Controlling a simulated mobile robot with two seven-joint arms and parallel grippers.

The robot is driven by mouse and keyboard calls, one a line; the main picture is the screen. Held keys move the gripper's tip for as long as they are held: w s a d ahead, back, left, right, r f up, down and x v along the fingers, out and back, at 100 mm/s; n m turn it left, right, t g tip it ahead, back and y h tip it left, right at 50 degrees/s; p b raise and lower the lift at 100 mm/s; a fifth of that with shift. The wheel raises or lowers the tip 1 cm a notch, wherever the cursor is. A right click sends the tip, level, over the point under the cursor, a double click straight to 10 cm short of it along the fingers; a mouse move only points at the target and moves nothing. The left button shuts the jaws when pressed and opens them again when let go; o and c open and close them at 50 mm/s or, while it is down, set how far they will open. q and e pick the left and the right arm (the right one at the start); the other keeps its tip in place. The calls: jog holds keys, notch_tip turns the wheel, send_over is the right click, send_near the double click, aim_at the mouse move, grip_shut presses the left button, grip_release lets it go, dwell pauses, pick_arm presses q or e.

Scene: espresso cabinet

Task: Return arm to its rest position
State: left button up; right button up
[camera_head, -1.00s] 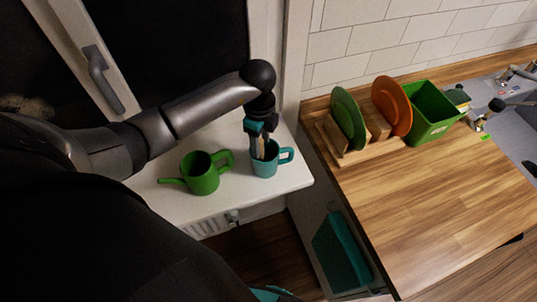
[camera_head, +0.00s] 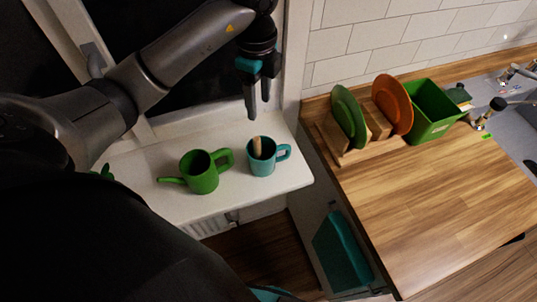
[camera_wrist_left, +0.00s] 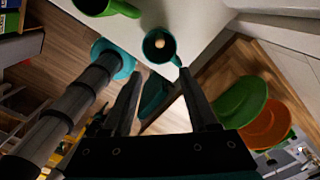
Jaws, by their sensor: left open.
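My left gripper (camera_head: 257,108) is open and empty, raised above and behind the teal mug on the white windowsill. Its two fingers point down and are apart from the mug. In the left wrist view, the gripper (camera_wrist_left: 162,100) shows its two fingers spread with nothing between them. The teal mug (camera_head: 262,166) stands upright with a wooden stick (camera_head: 257,146) leaning out of it. The mug also shows in the left wrist view (camera_wrist_left: 152,56). My right gripper is not in view.
A green watering can (camera_head: 203,178) stands left of the mug on the white sill (camera_head: 280,185). A rack holds a green plate (camera_head: 349,117) and an orange plate (camera_head: 392,104), beside a green bin (camera_head: 432,112). The window frame is close behind my arm. The wooden counter (camera_head: 430,200) is mostly clear.

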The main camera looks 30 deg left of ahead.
pick_arm(q)
jog(key=shift+r, duration=0.3)
jog(key=shift+d, duration=0.1)
